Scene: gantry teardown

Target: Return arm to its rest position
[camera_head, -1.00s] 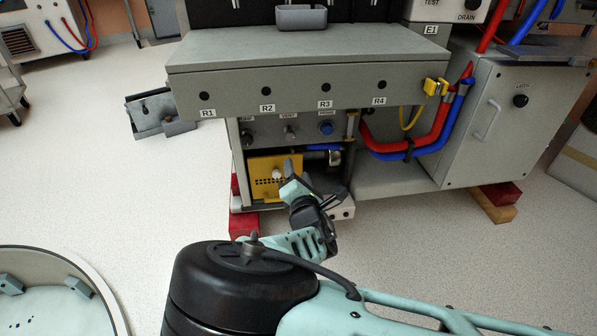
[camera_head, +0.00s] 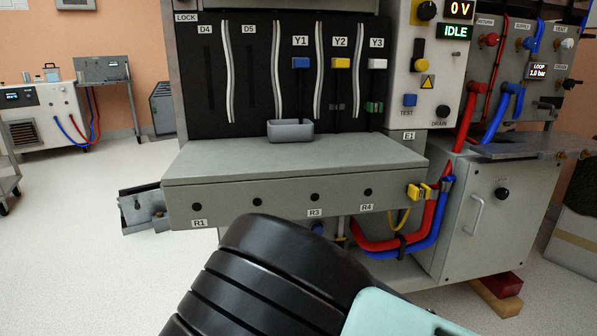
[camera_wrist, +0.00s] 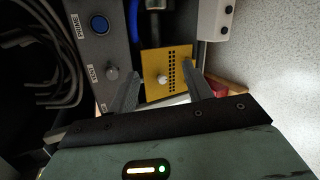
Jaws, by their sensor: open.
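My gripper (camera_wrist: 165,76) is open in the wrist view, its two grey fingers apart with nothing held between them. Beyond the fingertips is a yellow plate (camera_wrist: 178,60) with a grid of dark holes and a small pale knob (camera_wrist: 163,79). The knob shows between the fingers; I cannot tell the exact gap to it. In the head view, my black and pale green arm fills the bottom middle, and my gripper and the yellow plate are out of sight.
A grey bench front (camera_head: 300,200) with labels R1 to R4 stands ahead, a grey tray (camera_head: 290,131) on its top. Red (camera_head: 375,246) and blue hoses (camera_head: 415,252) run beside a cabinet (camera_head: 490,225). In the wrist view, a blue button (camera_wrist: 99,25) and a grey knob (camera_wrist: 111,73) are left of the plate.

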